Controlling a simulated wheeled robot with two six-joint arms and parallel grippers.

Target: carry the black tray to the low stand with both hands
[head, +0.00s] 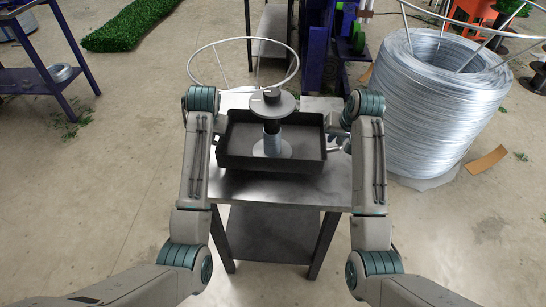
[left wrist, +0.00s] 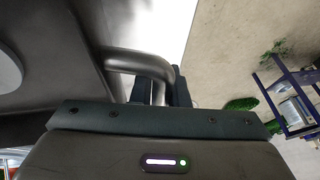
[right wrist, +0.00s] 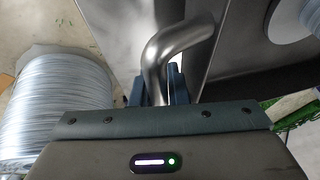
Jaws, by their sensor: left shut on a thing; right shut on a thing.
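The black tray (head: 270,165) is over a grey metal stand (head: 285,190) with a lower shelf; whether it rests on the top or hangs just above it, I cannot tell. A spool (head: 272,122) stands upright inside the tray. In the left wrist view my left gripper (left wrist: 157,92) is shut on the tray's left bar handle (left wrist: 140,62). In the right wrist view my right gripper (right wrist: 166,85) is shut on the right bar handle (right wrist: 178,42). In the head view the right gripper (head: 338,144) partly shows; the left one is mostly hidden behind its arm.
A big coil of silver wire (head: 435,110) stands on the floor at right. A wire ring frame (head: 243,40) is behind the stand. A blue bench (head: 45,75) is at the far left. A cardboard piece (head: 487,160) lies at right. Floor in front is clear.

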